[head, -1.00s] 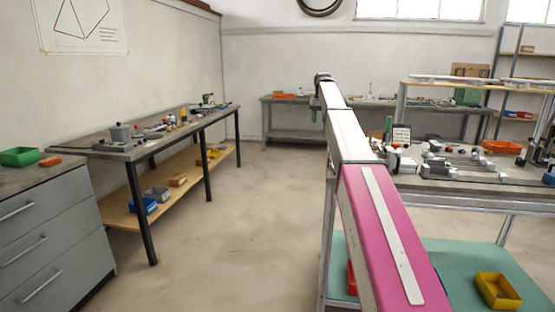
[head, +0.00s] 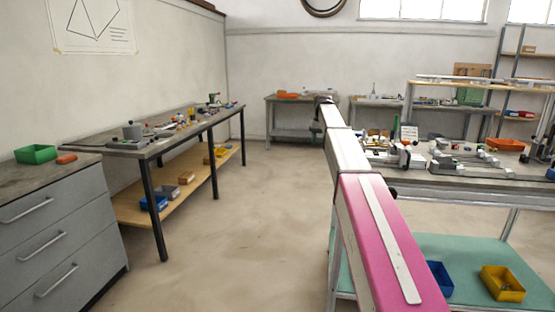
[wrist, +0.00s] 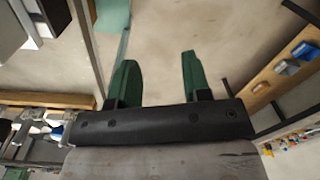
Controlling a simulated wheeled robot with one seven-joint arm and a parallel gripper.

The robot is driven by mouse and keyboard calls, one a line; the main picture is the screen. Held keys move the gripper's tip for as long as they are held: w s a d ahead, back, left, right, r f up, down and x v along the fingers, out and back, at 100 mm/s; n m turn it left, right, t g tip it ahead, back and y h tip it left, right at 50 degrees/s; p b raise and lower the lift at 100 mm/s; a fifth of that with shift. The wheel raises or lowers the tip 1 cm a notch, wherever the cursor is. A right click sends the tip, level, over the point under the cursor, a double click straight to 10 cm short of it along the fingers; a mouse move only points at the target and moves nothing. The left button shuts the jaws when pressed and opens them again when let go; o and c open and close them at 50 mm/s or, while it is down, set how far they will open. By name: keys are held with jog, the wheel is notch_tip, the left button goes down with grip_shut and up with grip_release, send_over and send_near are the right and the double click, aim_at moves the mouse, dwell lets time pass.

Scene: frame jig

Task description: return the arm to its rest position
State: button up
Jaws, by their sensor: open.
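My arm, pink and white, stretches forward from the bottom right of the head view, its far end in front of the back benches. My gripper (wrist: 158,65) shows in the wrist view with two green fingers spread apart. The space between the fingers is empty, with only bare floor behind them. In the head view the fingers are too small to make out clearly at the arm's dark far end.
A workbench (head: 130,148) with tools and a lower shelf stands at left, beside a grey drawer cabinet (head: 62,225). At right, a bench (head: 470,183) holds jig parts, with a yellow bin (head: 502,284) and blue bin (head: 440,278) below. Open floor (head: 255,210) lies between.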

jog(key=s+f+m, duration=0.1)
jog(key=s+f, duration=2.8)
jog(key=f, duration=0.2)
jog(key=s+f, duration=0.7)
jog(key=s, duration=0.6)
jog(key=shift+s+a+f+m+h, duration=0.2)
jog(key=shift+a+m+h, duration=0.1)
jog(key=shift+m, duration=0.1)
